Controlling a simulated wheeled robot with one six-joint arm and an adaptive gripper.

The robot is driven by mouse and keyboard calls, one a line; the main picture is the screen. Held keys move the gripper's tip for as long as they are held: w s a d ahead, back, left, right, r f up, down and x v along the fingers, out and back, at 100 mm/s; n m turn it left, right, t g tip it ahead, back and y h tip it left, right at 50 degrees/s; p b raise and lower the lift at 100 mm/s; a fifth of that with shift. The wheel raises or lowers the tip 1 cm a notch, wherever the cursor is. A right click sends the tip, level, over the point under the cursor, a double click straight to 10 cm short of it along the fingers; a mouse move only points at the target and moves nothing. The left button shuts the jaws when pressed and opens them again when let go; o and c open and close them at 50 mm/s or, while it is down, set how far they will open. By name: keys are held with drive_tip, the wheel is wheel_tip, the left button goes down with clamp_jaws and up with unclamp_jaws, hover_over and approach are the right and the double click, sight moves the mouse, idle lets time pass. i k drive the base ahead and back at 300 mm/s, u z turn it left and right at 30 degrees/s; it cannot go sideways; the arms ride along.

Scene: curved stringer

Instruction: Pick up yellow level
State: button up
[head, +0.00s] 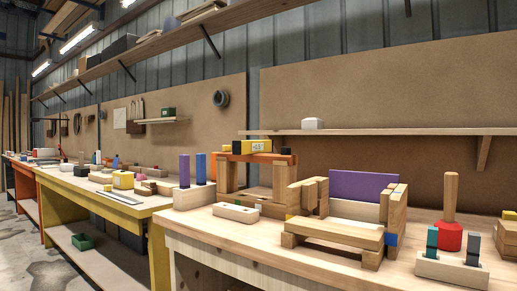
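A short yellow block (252,146) with a pale marked patch on its side lies on top of an orange beam (257,157) on the near workbench. Dark pieces sit at its ends. The beam rests across wooden uprights like a small bridge. Another yellow block (123,180) stands on the bench further left. Which of these is the level, I cannot tell for certain. My gripper is not in view.
A wall shelf (390,131) runs behind. Floor (45,265) is clear at lower left.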

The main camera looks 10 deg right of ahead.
sight(239, 148)
drive_tip(key=u, duration=1.4)
drive_tip(key=i, duration=2.65)
drive_tip(key=z, duration=3.55)
